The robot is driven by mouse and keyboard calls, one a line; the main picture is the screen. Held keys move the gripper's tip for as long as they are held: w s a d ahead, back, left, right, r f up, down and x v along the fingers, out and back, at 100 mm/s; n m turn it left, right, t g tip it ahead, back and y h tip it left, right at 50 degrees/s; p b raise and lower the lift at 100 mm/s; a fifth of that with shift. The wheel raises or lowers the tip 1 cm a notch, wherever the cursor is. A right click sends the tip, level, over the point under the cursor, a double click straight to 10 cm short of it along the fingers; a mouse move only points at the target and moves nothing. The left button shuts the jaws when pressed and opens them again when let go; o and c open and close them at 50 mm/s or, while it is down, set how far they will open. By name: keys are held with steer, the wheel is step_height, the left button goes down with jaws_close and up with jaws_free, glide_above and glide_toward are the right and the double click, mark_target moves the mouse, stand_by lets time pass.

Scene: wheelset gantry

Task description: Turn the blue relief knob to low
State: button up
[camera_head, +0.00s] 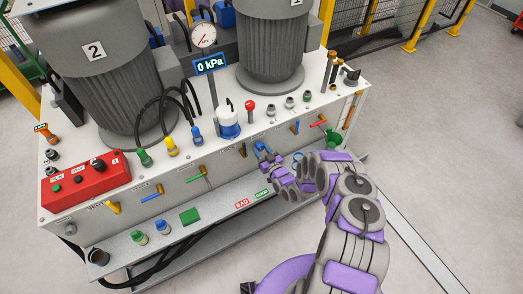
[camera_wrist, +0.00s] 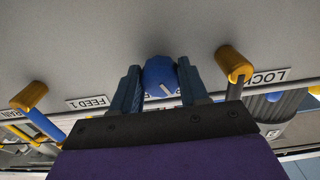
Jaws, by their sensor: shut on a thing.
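The blue relief knob (camera_wrist: 160,74) is in the middle of the wrist view, on the grey front panel, with a white pointer line on it. My gripper (camera_wrist: 159,88) is shut on the knob, one dark finger on each side. The fingers and wrist hide part of the label behind the knob. In the head view my gripper (camera_head: 264,152) is at the front panel of the machine, and the knob is too small and covered there to make out its setting.
Yellow-tipped levers stand left (camera_wrist: 30,96) and right (camera_wrist: 234,65) of my gripper, near the FEED 1 (camera_wrist: 87,102) and LOCK (camera_wrist: 270,76) labels. A gauge (camera_head: 203,35) and a 0 kPa display (camera_head: 210,65) stand above the panel. A grey shelf (camera_head: 215,214) runs below.

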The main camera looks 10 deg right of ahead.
steer(key=c, duration=0.3)
steer(key=shift+n, duration=0.3)
steer(key=n+b, duration=0.2)
steer(key=n, duration=0.2)
steer(key=shift+b, duration=0.4)
steer(key=n+b, duration=0.1)
steer(key=n, duration=0.2)
steer(key=shift+d+n, duration=0.1)
steer(key=shift+n, duration=0.3)
steer(key=shift+n+b, duration=0.4)
steer(key=shift+n, duration=1.7)
steer(key=o, duration=1)
steer(key=shift+o, duration=0.2)
